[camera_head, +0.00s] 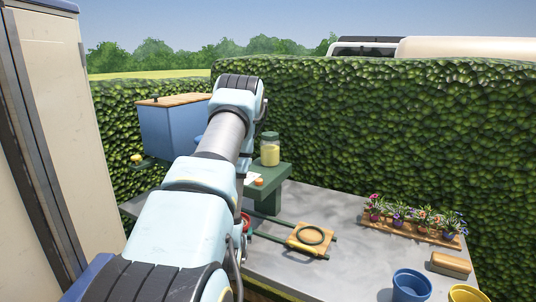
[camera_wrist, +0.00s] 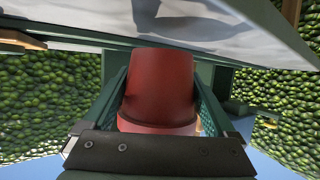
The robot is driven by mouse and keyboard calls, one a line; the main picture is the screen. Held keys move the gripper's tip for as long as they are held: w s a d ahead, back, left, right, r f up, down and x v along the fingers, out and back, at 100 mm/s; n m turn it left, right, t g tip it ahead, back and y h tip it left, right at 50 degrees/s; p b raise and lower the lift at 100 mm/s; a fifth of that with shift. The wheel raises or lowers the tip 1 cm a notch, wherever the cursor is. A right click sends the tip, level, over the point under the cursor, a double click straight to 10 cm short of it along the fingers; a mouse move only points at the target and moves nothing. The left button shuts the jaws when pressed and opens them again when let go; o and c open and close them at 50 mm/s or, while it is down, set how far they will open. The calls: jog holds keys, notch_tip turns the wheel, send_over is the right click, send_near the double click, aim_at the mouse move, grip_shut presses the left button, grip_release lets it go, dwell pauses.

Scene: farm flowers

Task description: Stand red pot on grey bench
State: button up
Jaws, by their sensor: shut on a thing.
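The red pot (camera_wrist: 162,85) fills the middle of the wrist view, between the two green fingers of my gripper (camera_wrist: 162,95), which is shut on it. The wrist view looks upside down, with the grey bench (camera_wrist: 250,25) along its top and sky at the bottom. A dark shadow lies on the bench near the pot; I cannot tell whether they touch. In the head view the grey bench (camera_head: 335,268) stretches right of my arm. Only a sliver of red (camera_head: 246,222) shows beside the arm, and the arm hides my gripper.
On the bench are a wooden board with a ring (camera_head: 311,236), a rack of flowers (camera_head: 415,226), a blue pot (camera_head: 411,286), a yellow pot (camera_head: 467,293) and a tan block (camera_head: 451,265). A green stand (camera_head: 275,180) carries a jar (camera_head: 270,150). The bench's middle right is clear.

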jog(key=shift+r, duration=0.15)
jog(key=v, duration=0.5)
jog(key=shift+r, duration=0.15)
jog(key=shift+s, duration=0.15)
